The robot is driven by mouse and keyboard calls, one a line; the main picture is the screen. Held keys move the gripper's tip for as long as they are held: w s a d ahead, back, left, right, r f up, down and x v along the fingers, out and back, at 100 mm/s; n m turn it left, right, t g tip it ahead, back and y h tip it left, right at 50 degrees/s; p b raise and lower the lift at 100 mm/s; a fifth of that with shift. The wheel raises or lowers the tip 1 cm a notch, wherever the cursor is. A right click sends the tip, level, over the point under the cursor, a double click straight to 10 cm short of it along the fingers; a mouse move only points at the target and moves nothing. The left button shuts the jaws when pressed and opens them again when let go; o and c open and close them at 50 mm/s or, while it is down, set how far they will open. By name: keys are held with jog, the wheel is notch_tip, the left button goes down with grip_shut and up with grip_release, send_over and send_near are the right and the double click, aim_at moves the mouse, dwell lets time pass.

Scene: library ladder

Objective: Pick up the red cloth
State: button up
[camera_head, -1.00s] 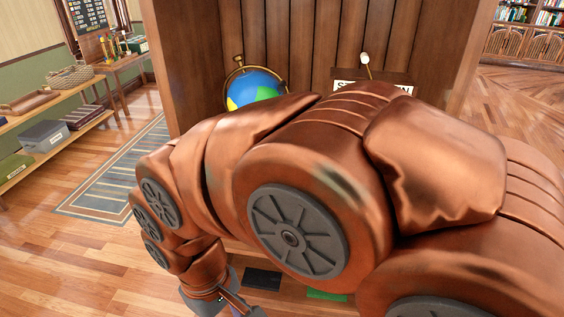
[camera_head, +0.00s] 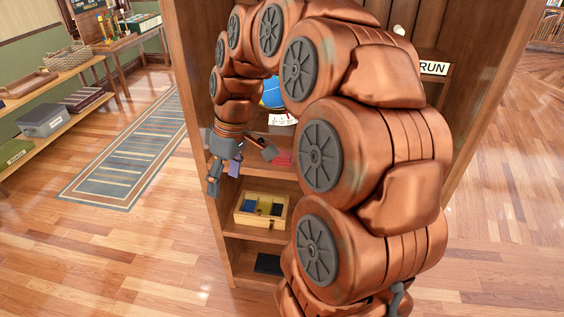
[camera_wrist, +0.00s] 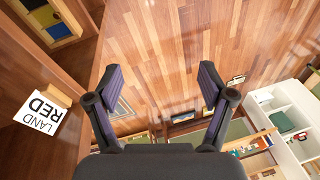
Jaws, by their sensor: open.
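A small red thing (camera_head: 284,158) lies on a bookcase shelf in the head view, partly hidden behind my arm. It may be the red cloth, but too little shows to tell. My gripper (camera_head: 240,168) is open and empty, just left of the shelf opening and the red thing. No red cloth shows in the wrist view.
The wooden bookcase (camera_head: 215,225) holds a yellow compartment box (camera_head: 240,219) and a dark flat item (camera_head: 268,264) lower down. A white card (camera_wrist: 43,110) reads "LAND RED". A striped rug (camera_head: 125,165) and a low shelf (camera_head: 70,137) lie left.

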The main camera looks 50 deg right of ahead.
jog(key=w+d+f+n+t+b, duration=0.1)
jog(key=w+d, duration=0.2)
jog(key=d, duration=0.5)
jog(key=w+d+f+t+b, duration=0.1)
jog(key=w+d+f, duration=0.15)
jog(key=d, duration=0.55)
jog(key=t, duration=0.1)
send_near(283, 154)
jog(key=shift+a+f+n, duration=0.15)
jog(key=shift+a+f, duration=0.15)
jog(key=shift+f, duration=0.3)
jog(key=shift+a+f+n, duration=0.15)
jog(key=shift+a+f, duration=0.2)
jog(key=shift+f, duration=0.25)
jog(key=shift+w+d+f, duration=0.1)
jog(key=shift+w+f, duration=0.1)
jog(key=shift+f, duration=0.3)
jog(key=shift+w+p+x, duration=0.2)
jog(key=shift+p+x, duration=0.2)
jog(key=shift+x, duration=1.25)
jog(key=shift+w+p+x, duration=0.2)
jog(key=shift+p+x, duration=0.2)
jog(key=shift+x, duration=1.3)
jog(key=shift+r, duration=0.15)
jog(key=shift+c, duration=0.3)
jog(key=c, duration=1.2)
